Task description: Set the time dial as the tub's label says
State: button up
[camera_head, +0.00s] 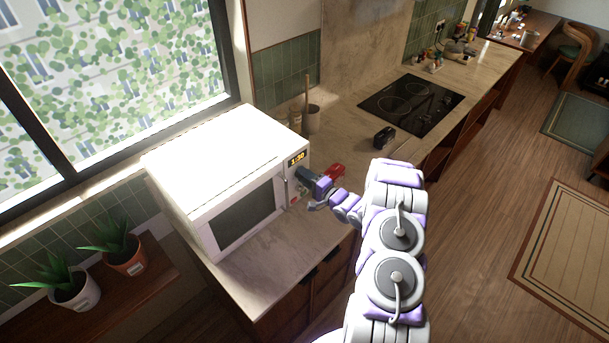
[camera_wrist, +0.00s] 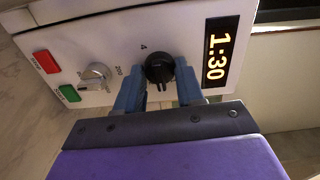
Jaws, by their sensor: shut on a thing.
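The white microwave (camera_head: 215,160) stands on the counter, its control panel facing my arm. Its display (camera_head: 297,158) reads 1:30, also clear but turned sideways in the wrist view (camera_wrist: 217,52). My gripper (camera_head: 303,178) is at the panel; in the wrist view its blue fingers (camera_wrist: 158,82) are shut on the black dial (camera_wrist: 159,67) beside the display, one on each side. A "4" is printed near this dial. A silver dial (camera_wrist: 97,74) sits apart, with "200" printed nearby. I cannot identify the tub or read its label.
Green (camera_wrist: 68,93) and red (camera_wrist: 46,62) buttons lie beyond the silver dial. A red object (camera_head: 335,171) shows behind my gripper. A black box (camera_head: 384,137) stands near the cooktop (camera_head: 411,104). A utensil pot (camera_head: 311,120) stands behind.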

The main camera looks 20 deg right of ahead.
jog(key=shift+d+f+m+p, duration=0.1)
jog(key=shift+m+p, duration=0.15)
jog(key=shift+m, duration=1.35)
jog(key=shift+f+m+p, duration=0.1)
jog(key=shift+m+p, duration=0.15)
jog(key=shift+m, duration=1.35)
jog(key=o, duration=1)
jog(key=shift+w+d+f, duration=0.1)
jog(key=shift+d, duration=0.15)
jog(key=shift+a, duration=0.1)
jog(key=b+v, duration=0.2)
jog(key=v, duration=1.5)
jog(key=shift+s, duration=0.2)
